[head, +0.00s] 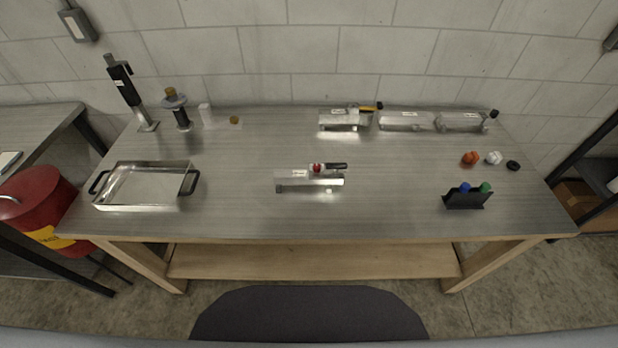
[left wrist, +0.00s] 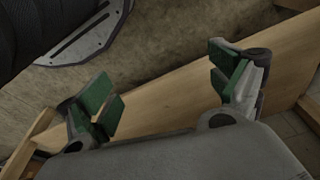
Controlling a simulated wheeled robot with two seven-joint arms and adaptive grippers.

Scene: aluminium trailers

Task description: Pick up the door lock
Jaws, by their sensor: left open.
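No part is clearly recognisable as the door lock at this size. A small aluminium trailer (head: 295,180) sits at the middle of the table. A small part with a red end and a black body (head: 335,167) lies on or against its top right; I cannot tell if this is the lock. In the left wrist view my left gripper (left wrist: 168,88) is open and empty, its green-padded fingers wide apart. Wooden bench framing (left wrist: 165,85) and concrete floor show behind it, with no trailer. Neither gripper shows in the head view.
The metal tabletop (head: 240,150) has free room around the middle trailer. A metal tray (head: 145,187) stands at left. More trailers (head: 405,121) line the back. A black holder (head: 467,200) and several small round items, one an orange piece (head: 470,158), are at right.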

